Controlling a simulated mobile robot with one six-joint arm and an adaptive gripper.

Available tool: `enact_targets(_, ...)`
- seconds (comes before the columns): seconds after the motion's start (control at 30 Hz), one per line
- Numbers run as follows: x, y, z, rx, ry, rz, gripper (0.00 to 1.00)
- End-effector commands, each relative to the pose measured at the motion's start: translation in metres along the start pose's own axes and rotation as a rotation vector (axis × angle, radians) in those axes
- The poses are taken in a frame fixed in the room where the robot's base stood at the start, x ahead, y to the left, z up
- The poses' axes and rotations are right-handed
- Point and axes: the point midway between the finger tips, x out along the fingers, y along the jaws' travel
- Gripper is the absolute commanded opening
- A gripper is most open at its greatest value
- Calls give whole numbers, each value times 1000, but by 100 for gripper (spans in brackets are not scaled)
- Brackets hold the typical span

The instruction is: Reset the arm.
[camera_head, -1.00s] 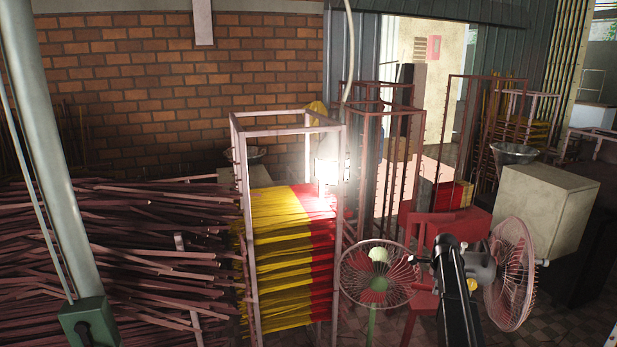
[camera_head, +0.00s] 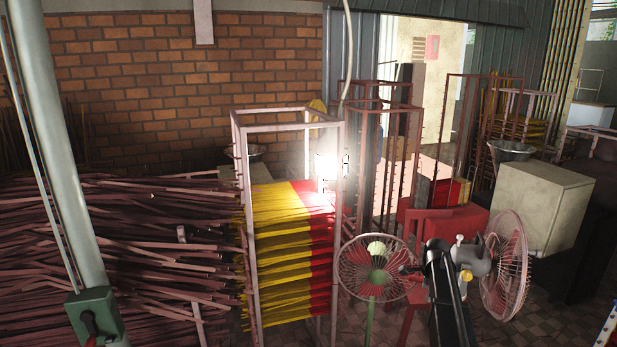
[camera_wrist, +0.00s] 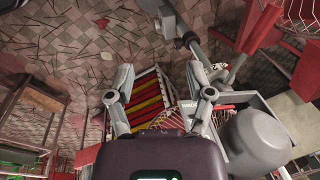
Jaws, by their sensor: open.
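My gripper (camera_wrist: 160,78) shows in the wrist view with its two fingers spread apart. It is open and nothing is held between the fingers. Beyond the fingers, and apart from them, are red and yellow incense sticks (camera_wrist: 149,96) in a rack, seen over a tiled floor. In the head view I cannot clearly make out my gripper.
A metal rack (camera_head: 250,220) with yellow and red sticks stands mid-view. Two fans, one facing me (camera_head: 372,268) and one to the right (camera_head: 506,265), stand beside it. A pale cabinet (camera_head: 540,205) is further right. A pole (camera_head: 55,150) crosses the left.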

Motion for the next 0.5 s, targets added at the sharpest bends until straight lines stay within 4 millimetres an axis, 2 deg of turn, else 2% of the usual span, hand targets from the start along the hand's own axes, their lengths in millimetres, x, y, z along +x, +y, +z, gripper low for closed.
enact_targets(0.27, 8, 54, 45, -263, -15, 25, 68)
enact_targets(0.5, 16, 132, 99, -652, -44, 55, 68)
